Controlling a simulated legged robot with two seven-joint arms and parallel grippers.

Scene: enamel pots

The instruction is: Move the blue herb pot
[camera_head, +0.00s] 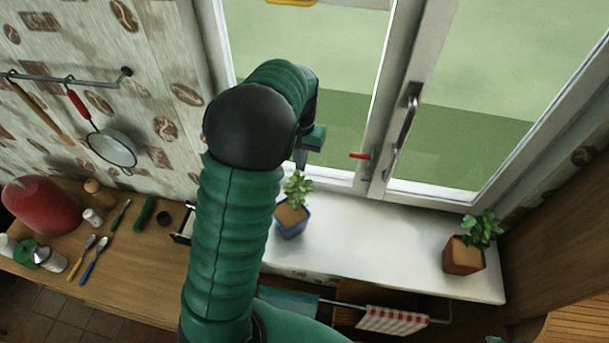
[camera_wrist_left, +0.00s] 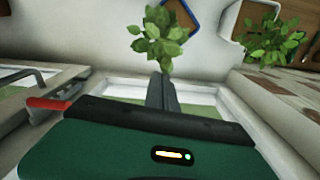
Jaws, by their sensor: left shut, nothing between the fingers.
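A blue herb pot (camera_head: 292,226) with a small green plant stands upright on the white windowsill, just right of my left arm in the head view. In the wrist view, a leafy plant (camera_wrist_left: 160,38) shows beyond the fingertips, beside a blue-edged pot (camera_wrist_left: 183,16) cut by the top edge. My left gripper (camera_head: 301,160) is above and behind the pot, near the window. Its fingers also show in the wrist view (camera_wrist_left: 161,92), shut and empty, apart from the pot.
A terracotta pot (camera_head: 463,256) with a plant stands at the sill's right end. Another plant (camera_wrist_left: 268,42) shows at the right in the wrist view. The sill (camera_head: 370,240) between the two pots is clear. The window handle (camera_head: 403,125) is right of my gripper.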

